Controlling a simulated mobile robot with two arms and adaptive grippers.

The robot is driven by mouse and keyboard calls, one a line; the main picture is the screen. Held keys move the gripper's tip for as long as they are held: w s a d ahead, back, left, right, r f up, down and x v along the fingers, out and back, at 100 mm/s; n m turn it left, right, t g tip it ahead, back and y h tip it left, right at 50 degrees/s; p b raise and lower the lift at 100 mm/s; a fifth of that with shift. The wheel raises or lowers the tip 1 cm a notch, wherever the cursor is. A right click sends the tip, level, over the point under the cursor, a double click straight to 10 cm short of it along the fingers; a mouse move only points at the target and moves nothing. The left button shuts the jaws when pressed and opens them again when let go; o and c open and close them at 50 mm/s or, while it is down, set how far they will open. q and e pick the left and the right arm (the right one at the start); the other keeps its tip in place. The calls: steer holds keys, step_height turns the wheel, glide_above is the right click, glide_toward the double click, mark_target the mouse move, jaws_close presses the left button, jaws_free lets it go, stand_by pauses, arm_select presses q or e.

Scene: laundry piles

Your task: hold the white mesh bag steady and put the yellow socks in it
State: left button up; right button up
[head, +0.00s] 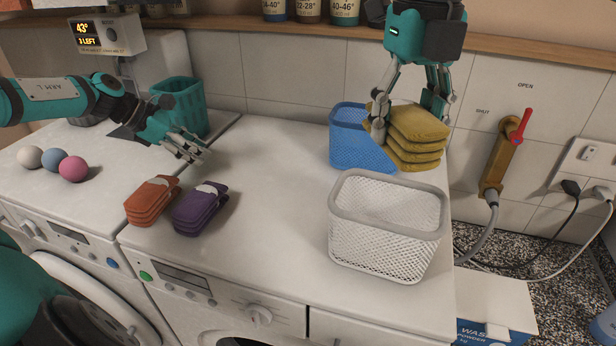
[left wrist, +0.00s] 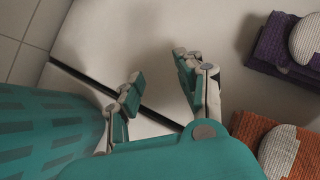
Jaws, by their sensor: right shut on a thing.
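The white mesh bag (head: 388,232) stands open-topped near the front right of the worktop in the head view. The yellow socks (head: 418,135), a folded stack, are held in my right gripper (head: 408,112), above and behind the white mesh bag. My right gripper is shut on them, with a finger on each side. My left gripper (head: 190,148) is open and empty over the left part of the worktop, well away from the white mesh bag. It also shows in the left wrist view (left wrist: 158,88), fingers apart with bare worktop between them.
A blue basket (head: 360,150) stands behind the white bag, and a teal basket (head: 181,100) beside my left gripper. Orange socks (head: 152,201) and purple socks (head: 200,208) lie at the front. Three balls (head: 73,169) sit at left. The worktop between purple socks and white bag is clear.

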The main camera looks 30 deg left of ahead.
arm_select(q)
steer(key=d+r+h, duration=0.1)
steer(key=d, duration=0.2)
steer(key=w+d+r+m, duration=0.1)
steer(key=d, duration=0.3)
steer(key=d+m+h, duration=0.1)
steer(key=d, duration=0.2)
steer(key=shift+w+d+r+h, duration=0.2)
steer(key=shift+d+r+h, duration=0.1)
steer(key=shift+r, duration=0.1)
steer(key=s+d+r+m+g+h, duration=0.1)
steer(key=d+r+m+h, duration=0.15)
steer(key=d, duration=0.75)
steer(key=m+g+h, duration=0.3)
glide_toward(379, 222)
steer(key=x, duration=0.4)
steer(key=shift+s, duration=0.1)
steer(key=x, duration=0.6)
steer(key=shift+w+d+f, duration=0.1)
steer(key=shift+w+d, duration=0.1)
arm_select(e)
steer(key=shift+w, duration=0.1)
arm_select(q)
steer(key=shift+d+f, duration=0.15)
steer(key=shift+d, duration=0.1)
